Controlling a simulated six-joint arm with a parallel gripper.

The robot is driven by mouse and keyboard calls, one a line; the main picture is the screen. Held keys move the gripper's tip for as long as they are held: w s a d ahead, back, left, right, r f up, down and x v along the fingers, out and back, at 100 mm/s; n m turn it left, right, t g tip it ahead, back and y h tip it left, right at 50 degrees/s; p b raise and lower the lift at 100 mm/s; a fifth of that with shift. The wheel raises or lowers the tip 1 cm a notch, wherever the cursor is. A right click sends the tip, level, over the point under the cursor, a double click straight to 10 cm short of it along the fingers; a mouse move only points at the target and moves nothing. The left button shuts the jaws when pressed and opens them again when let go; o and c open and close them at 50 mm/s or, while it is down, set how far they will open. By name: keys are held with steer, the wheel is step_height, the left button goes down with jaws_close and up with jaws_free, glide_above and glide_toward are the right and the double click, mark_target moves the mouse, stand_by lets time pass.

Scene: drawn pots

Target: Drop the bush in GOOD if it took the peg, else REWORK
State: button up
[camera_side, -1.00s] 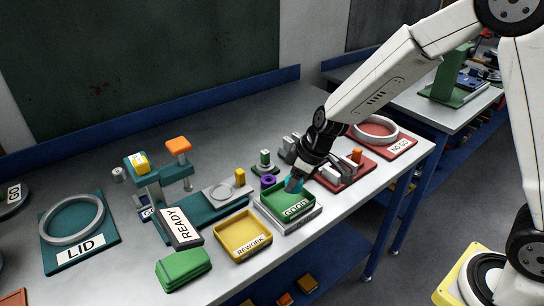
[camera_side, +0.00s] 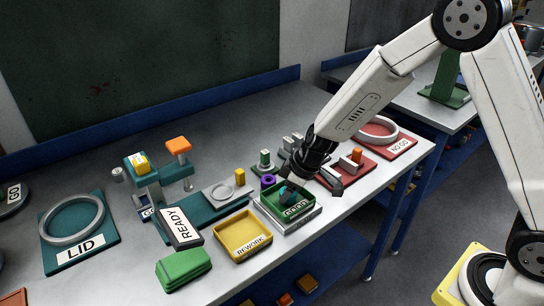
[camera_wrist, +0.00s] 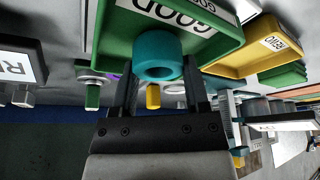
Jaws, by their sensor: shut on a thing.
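The teal bush (camera_wrist: 160,50), a short hollow cylinder, is between my fingertips in the wrist view, with its bore facing the camera. My gripper (camera_wrist: 162,85) is shut on it. In the side view my gripper (camera_side: 291,188) reaches down into the green GOOD tray (camera_side: 298,212), and the bush shows only as a small dark teal patch. The GOOD tray (camera_wrist: 105,35) lies behind the bush in the wrist view; I cannot tell whether the bush touches its floor. The yellow REWORK tray (camera_side: 243,240) stands left of GOOD and looks empty.
A purple ring (camera_side: 268,181) and a green peg stand (camera_side: 264,160) are close behind GOOD. A red fixture (camera_side: 350,172) stands right of it. The READY sign (camera_side: 179,228) and a green block (camera_side: 183,268) are left.

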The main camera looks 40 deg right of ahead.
steer(key=shift+f, duration=0.2)
steer(key=o, duration=1.2)
steer(key=shift+o, duration=0.2)
steer(key=shift+r, duration=0.2)
steer(key=v, duration=1.2)
steer(key=s+d+f+m+h, duration=0.1)
steer(key=s+d+f+m, duration=0.1)
steer(key=s, duration=0.4)
steer(key=s+d+f+m+g+h, duration=0.1)
steer(key=s+d+f+m, duration=0.1)
steer(key=s+m, duration=0.3)
steer(key=s+d, duration=0.1)
steer(key=s, duration=0.1)
steer(key=shift+s+f+h, duration=0.15)
steer(key=shift+s+h, duration=0.15)
